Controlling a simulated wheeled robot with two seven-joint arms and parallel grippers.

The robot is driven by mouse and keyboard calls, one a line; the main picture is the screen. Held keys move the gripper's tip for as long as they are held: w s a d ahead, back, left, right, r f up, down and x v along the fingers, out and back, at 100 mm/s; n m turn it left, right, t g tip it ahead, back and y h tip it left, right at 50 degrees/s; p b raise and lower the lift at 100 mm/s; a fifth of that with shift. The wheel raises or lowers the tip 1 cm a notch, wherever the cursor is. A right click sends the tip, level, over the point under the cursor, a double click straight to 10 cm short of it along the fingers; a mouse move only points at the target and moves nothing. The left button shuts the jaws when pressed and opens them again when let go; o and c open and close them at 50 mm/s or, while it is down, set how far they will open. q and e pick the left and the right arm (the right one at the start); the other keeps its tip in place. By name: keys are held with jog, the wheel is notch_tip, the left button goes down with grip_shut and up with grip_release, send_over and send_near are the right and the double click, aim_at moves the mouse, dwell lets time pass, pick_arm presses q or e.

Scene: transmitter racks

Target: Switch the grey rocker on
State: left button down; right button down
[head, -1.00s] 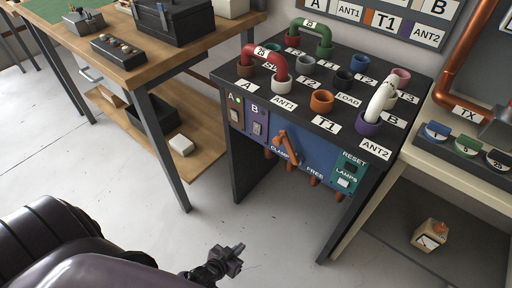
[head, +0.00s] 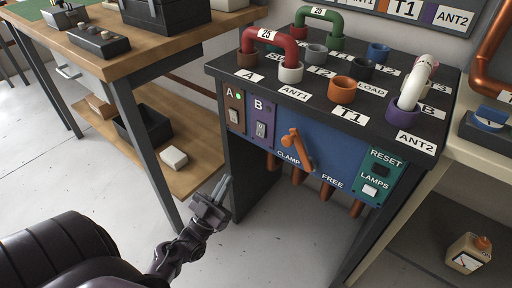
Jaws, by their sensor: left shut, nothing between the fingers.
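The rack's front panel carries two rockers. One rocker (head: 234,116) sits on the brown plate marked A, under a lit green lamp (head: 239,97). A grey rocker (head: 261,130) sits on the purple plate marked B. Both look greyish, and I cannot tell which way either is tipped. My left gripper (head: 224,183) is shut and empty, with its fingers pointing up. In the picture it is below and left of the plates, apart from the panel. My right gripper is not in view.
An orange clamp lever (head: 296,148) stands right of plate B. Red (head: 271,36) and white (head: 416,82) pipes rise from the rack top (head: 330,105). A wooden bench (head: 150,50) stands left, with clear floor between.

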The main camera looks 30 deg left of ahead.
pick_arm(q)
send_near(260, 132)
notch_tip(260, 132, up, 4)
jog(key=w, duration=0.3)
jog(key=shift+w+d+f+b, duration=0.15)
jog(key=shift+w+b, duration=0.2)
jog(key=shift+b, duration=0.05)
jog(key=shift+w, duration=0.4)
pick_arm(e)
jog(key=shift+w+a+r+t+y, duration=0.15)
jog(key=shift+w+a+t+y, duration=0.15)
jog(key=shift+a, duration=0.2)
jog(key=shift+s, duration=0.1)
